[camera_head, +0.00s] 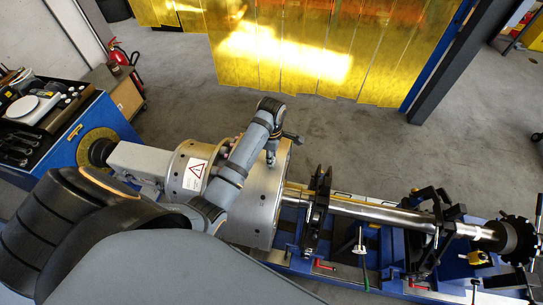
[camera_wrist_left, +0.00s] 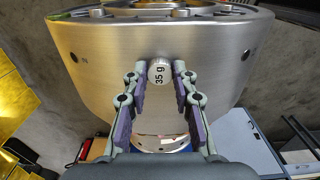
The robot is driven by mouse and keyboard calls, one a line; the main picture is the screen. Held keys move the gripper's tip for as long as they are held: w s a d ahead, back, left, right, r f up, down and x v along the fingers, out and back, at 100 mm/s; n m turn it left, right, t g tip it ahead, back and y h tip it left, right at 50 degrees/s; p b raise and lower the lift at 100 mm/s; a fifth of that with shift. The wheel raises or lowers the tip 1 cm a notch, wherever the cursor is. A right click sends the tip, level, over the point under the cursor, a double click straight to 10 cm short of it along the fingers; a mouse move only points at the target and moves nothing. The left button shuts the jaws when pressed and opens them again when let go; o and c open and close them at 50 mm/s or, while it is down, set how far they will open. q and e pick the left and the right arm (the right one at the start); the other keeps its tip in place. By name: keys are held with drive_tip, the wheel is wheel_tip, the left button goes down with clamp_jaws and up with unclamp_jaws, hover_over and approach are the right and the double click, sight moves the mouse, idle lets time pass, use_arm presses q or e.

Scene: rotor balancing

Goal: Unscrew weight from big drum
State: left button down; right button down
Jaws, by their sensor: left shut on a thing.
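The big drum (camera_head: 258,202) is a silver metal cylinder in the middle of the head view, part of the rotor. In the left wrist view the drum (camera_wrist_left: 110,45) fills the upper part, with small dark holes in its side. A small round silver weight (camera_wrist_left: 159,72) marked "35 g" sits against the drum's side. My left gripper (camera_head: 270,157) points down at the drum from above. Its fingers are shut on the weight, one on each side. In the head view the weight is hidden by the gripper. My right gripper is not in view.
The rotor's shaft (camera_head: 375,211) runs right across a blue machine bed with black supports. A sensor-like bracket (camera_head: 318,205) stands close right of the drum. A blue tool bench (camera_head: 75,135) with a scale is at the left. Yellow curtains (camera_head: 300,50) hang behind open floor.

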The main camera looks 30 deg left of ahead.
use_arm(q)
drive_tip(key=shift+w+r+n, duration=0.1)
drive_tip(key=shift+r+n, duration=0.05)
drive_tip(key=shift+n, duration=0.15)
drive_tip(key=n, duration=0.9)
drive_tip(key=shift+n, duration=0.7)
drive_tip(key=shift+n, duration=1.1)
drive_tip(key=c, duration=1)
unclamp_jaws()
drive_tip(key=shift+c, duration=0.6)
